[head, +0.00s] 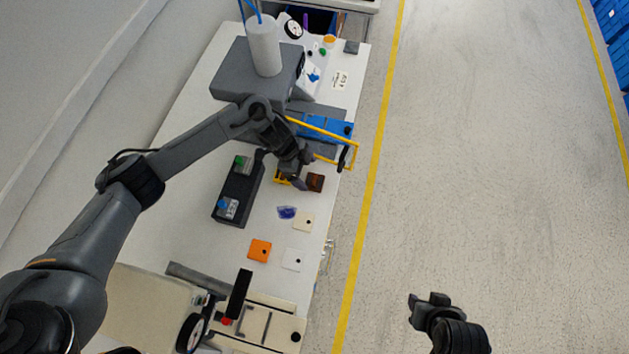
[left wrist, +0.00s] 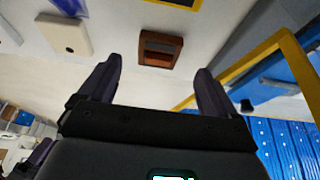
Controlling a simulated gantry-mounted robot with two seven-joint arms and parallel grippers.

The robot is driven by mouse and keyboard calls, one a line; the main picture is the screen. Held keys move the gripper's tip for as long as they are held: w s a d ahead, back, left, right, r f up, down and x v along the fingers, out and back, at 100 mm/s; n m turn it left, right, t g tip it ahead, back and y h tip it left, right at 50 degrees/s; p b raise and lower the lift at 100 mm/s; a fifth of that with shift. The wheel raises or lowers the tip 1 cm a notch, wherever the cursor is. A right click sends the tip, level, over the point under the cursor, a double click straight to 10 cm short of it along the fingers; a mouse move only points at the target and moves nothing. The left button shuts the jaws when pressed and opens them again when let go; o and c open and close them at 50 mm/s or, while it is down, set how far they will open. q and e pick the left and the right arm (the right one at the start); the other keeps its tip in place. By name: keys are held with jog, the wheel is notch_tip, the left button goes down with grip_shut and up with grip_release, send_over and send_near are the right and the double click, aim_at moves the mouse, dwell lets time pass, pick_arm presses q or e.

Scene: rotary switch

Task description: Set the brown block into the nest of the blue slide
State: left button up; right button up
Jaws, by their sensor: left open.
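The brown block (head: 315,182) sits on the white table, near its right edge in the head view. It has a recess in its face and also shows in the left wrist view (left wrist: 161,49), beyond and between my fingertips. My left gripper (head: 297,181) is open and empty, just left of the block and apart from it; its two fingers show in the left wrist view (left wrist: 157,80). The blue slide (head: 338,127) lies behind a yellow frame, above the block in the head view. Its nest cannot be made out. My right gripper (head: 427,299) is open and empty over the floor.
The yellow frame (head: 325,132) stands between block and slide. A dark box (head: 236,192) stands left of my left gripper. An orange plate (head: 259,250), pale plates (head: 292,259) and a blue-purple piece (head: 287,212) lie nearer. A grey machine (head: 245,75) stands farther back.

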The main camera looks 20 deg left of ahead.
aim_at(313, 180)
pick_arm(q)
jog(key=shift+x, duration=2.4)
jog(key=shift+s, duration=0.1)
jog(key=c, duration=1.2)
